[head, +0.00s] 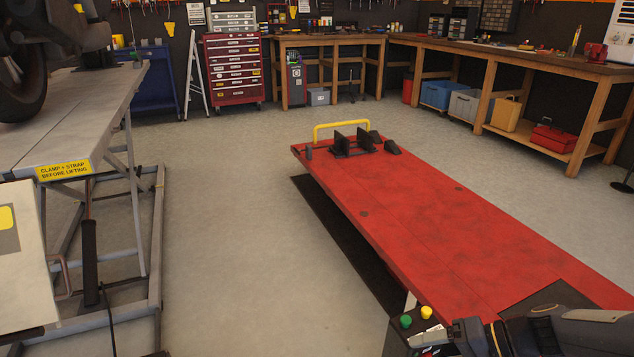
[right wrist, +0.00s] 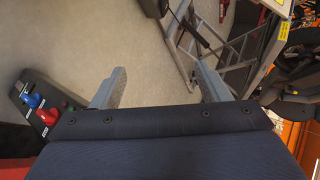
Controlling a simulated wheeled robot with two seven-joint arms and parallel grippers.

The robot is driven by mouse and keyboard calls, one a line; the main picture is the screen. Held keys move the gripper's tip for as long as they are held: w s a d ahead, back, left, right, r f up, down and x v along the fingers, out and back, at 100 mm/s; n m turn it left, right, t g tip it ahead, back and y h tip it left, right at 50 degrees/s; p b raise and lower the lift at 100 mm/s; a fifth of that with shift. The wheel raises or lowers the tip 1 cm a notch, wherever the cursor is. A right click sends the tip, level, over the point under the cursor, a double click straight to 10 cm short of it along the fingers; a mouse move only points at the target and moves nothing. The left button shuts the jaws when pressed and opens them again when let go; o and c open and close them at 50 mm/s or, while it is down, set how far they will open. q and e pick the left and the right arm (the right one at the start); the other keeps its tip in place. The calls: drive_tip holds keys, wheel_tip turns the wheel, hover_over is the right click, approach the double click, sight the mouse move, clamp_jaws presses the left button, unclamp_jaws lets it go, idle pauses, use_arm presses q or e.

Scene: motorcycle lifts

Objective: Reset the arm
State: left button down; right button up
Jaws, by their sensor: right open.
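My right arm comes in at the bottom right of the head view, with its gripper (head: 478,336) low beside the near end of the red lift. In the right wrist view the two grey fingers of this gripper (right wrist: 160,86) are spread wide, with only floor showing between them. A control box (head: 414,322) with green and yellow buttons stands just left of the gripper in the head view. In the right wrist view a dark control box (right wrist: 42,108) with blue, red and green buttons lies left of the fingers, apart from them. My left gripper is not in view.
The red lift platform (head: 430,225) is empty and has a black wheel chock (head: 353,142) and a yellow bar (head: 341,125). A grey lift (head: 90,105) with a motorcycle wheel (head: 22,82) stands left. Clear floor (head: 225,220) lies between them. Workbenches line the back.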

drive_tip(key=s+a+r+t+h, duration=0.1)
drive_tip(key=s+r+h, duration=0.25)
drive_tip(key=s, duration=0.45)
drive_tip(key=s+r+t+h, duration=0.2)
drive_tip(key=s+r+h, duration=0.15)
drive_tip(key=s, duration=0.45)
wheel_tip(320, 180, up, 28)
drive_tip(key=p, duration=2.8)
drive_tip(key=shift+w+r, duration=0.2)
drive_tip(key=shift+a, duration=0.1)
